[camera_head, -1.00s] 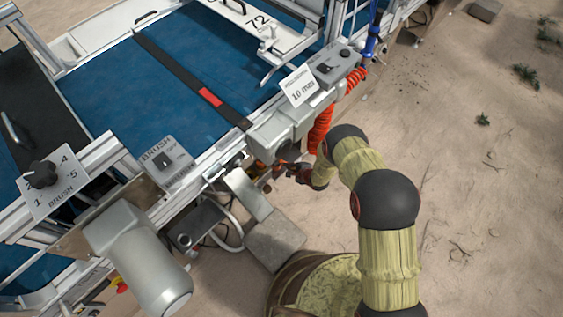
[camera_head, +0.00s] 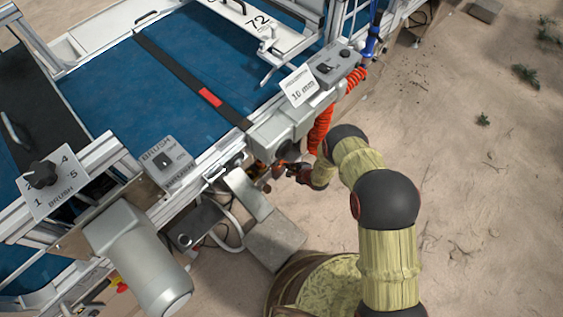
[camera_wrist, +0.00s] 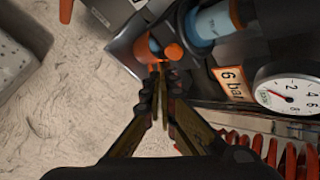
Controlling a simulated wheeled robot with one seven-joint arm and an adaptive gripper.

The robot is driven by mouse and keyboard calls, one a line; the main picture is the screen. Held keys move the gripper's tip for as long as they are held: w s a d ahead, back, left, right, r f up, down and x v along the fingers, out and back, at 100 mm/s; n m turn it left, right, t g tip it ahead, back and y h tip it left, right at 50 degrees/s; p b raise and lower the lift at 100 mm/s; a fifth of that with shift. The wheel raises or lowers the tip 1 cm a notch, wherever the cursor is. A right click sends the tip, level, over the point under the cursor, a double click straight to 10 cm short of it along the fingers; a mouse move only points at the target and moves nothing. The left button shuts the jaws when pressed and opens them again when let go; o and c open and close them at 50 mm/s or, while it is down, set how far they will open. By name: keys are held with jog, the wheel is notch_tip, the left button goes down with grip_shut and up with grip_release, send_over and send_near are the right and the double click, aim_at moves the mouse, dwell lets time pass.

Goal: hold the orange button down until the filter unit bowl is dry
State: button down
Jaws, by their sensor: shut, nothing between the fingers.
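In the wrist view an orange round knob, which looks like the orange button (camera_wrist: 174,52), sits just beyond the tips of my gripper (camera_wrist: 160,70). My gripper is shut and empty, its fingers together and pointing at the unit. I cannot tell whether the tips press the button. A light blue, clear-looking cylinder (camera_wrist: 212,21), which may be the filter unit bowl, lies up and right of the tips. Whether liquid stands in it is not clear. In the head view my gripper (camera_head: 281,167) is at the machine's side, where the button and bowl are too small to make out.
A pressure gauge (camera_wrist: 287,94) sits beside an orange "6 bar" label (camera_wrist: 233,87). A red coiled hose (camera_head: 321,128) hangs beside my arm. Grey control boxes and the blue belt (camera_head: 200,66) are on the machine. Open sand (camera_head: 470,200) lies to the right.

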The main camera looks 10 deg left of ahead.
jog(key=shift+w+a, duration=0.2)
jog(key=shift+a, duration=0.15)
jog(key=shift+w+a, duration=0.25)
jog(key=shift+a, duration=0.15)
dwell(3.1)
jog(key=shift+d, duration=0.1)
dwell(0.6)
jog(key=shift+s+d, duration=0.45)
jog(key=shift+d, duration=0.2)
jog(key=shift+s+d+p, duration=0.2)
jog(key=shift+s+d, duration=0.25)
jog(key=shift+d, duration=0.25)
jog(key=shift+s+d+p, duration=0.2)
jog(key=shift+s+d, duration=0.2)
jog(key=shift+d, duration=0.35)
jog(key=shift+s+d+p, duration=0.2)
jog(key=shift+s+d, duration=0.25)
jog(key=shift+d, duration=0.25)
